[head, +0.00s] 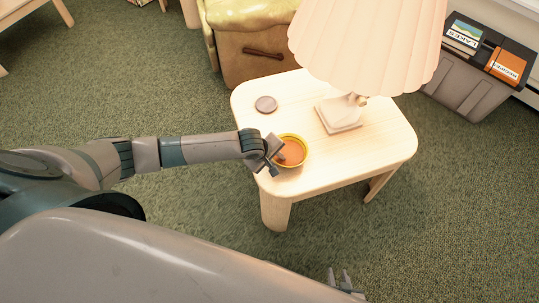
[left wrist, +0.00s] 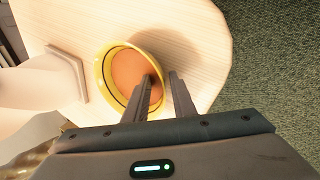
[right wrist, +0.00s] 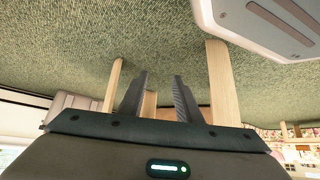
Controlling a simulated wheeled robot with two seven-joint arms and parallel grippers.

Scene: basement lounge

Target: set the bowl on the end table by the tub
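The yellow bowl (head: 291,150) with an orange-brown inside is at the front left part of the pale wooden end table (head: 389,151). It looks upright; I cannot tell whether its base touches the top. In the left wrist view the bowl (left wrist: 103,75) shows from above.
A lamp with a pleated shade (head: 368,40) stands on the table behind the bowl. A round coaster (head: 265,104) lies at the left rear. A grey tub (head: 466,88) with books stands at the right. A chair (head: 250,50) is behind. Green carpet surrounds the table.

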